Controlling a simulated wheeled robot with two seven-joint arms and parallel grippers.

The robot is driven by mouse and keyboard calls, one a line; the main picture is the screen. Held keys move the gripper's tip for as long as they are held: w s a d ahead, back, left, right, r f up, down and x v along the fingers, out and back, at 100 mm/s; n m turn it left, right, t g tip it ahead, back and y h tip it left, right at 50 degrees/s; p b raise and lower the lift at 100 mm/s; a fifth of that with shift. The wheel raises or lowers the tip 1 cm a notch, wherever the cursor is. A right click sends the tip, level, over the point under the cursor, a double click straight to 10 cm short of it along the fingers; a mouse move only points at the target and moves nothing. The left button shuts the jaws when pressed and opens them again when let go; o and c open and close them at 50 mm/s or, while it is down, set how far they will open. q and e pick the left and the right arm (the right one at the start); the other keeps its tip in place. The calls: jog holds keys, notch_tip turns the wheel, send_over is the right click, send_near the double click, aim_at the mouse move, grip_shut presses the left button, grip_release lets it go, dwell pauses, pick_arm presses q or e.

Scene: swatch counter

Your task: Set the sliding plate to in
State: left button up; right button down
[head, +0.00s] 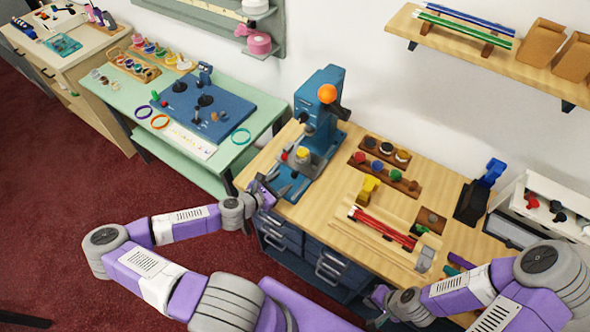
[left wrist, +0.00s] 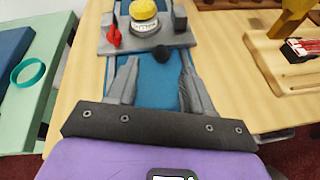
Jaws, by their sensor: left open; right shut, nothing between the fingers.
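The blue press (head: 322,95) with an orange ball on its lever stands at the left end of the wooden bench. Its grey sliding plate (head: 318,164) lies over a blue base at the front and carries a yellow-topped round piece (head: 303,154). In the left wrist view the plate (left wrist: 178,41) has a black knob (left wrist: 162,55) on its near edge and a red part (left wrist: 113,36) at its left. My left gripper (left wrist: 160,78) is open and empty, its fingers either side of the blue base, just short of the knob. My right gripper (head: 377,298) is low at the bench front, fingers barely visible.
A green table (head: 112,95) with a blue control panel stands left of the bench. On the bench are a yellow block (head: 369,187), red rods (head: 383,228), a wooden rack of coloured pots and a dark blue tool at right. A shelf hangs above.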

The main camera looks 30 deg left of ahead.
aim_at(292, 176)
pick_arm(q)
jog(key=shift+x, duration=3.1)
jog(key=shift+s+d+f, duration=0.1)
grip_shut()
